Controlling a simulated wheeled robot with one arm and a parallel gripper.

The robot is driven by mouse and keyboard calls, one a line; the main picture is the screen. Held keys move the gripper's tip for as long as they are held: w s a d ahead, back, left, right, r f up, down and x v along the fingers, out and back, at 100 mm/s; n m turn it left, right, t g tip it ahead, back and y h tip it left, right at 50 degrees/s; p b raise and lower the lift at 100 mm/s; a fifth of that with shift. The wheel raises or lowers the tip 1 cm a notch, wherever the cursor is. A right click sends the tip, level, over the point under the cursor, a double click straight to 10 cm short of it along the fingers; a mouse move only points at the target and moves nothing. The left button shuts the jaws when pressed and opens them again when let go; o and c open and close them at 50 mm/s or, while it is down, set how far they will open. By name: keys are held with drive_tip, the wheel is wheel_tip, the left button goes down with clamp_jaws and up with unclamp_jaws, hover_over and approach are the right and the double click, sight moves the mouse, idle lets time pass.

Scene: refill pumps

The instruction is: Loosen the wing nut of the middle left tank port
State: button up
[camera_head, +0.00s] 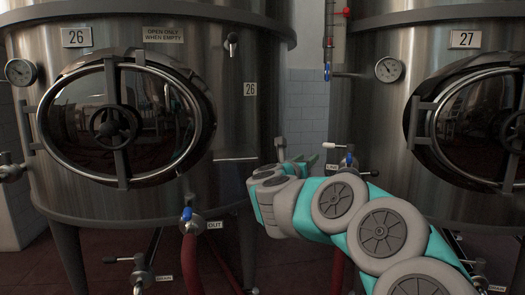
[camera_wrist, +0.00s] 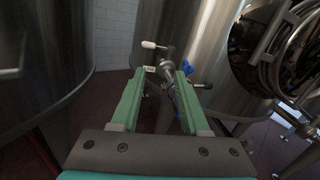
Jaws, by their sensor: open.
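A tank port (camera_head: 345,165) with a blue handle sits on the lower left side of tank 27 in the head view. It also shows in the wrist view (camera_wrist: 168,70), beyond the fingertips. A white-tipped lever (camera_wrist: 153,45) projects to its upper left, and a grey-ended rod (camera_wrist: 202,85) to its lower right. I cannot tell which part is the wing nut. My gripper (camera_head: 297,160) is left of this port in the head view. In the wrist view my gripper (camera_wrist: 160,76) is open and empty, its green fingers pointing toward the port. A small label at the port is partly hidden.
Tank 26 (camera_head: 240,120) stands at left, with an OUT port (camera_head: 189,220) and red hose (camera_head: 190,262). Tank 27 (camera_head: 385,110) stands at right with a round hatch. A gap with white tiled wall (camera_head: 306,105) lies between them. Lower valves stand near the floor.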

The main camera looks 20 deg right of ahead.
drive_tip(key=w+a+r+n+t+y, duration=0.3)
drive_tip(key=a+n+t+y, duration=0.1)
drive_tip(key=a+n, duration=0.4)
drive_tip(key=shift+a+r+t+y, duration=0.2)
drive_tip(key=shift+a+t+y, duration=0.3)
drive_tip(key=shift+a, duration=0.85)
drive_tip(key=shift+w, duration=0.1)
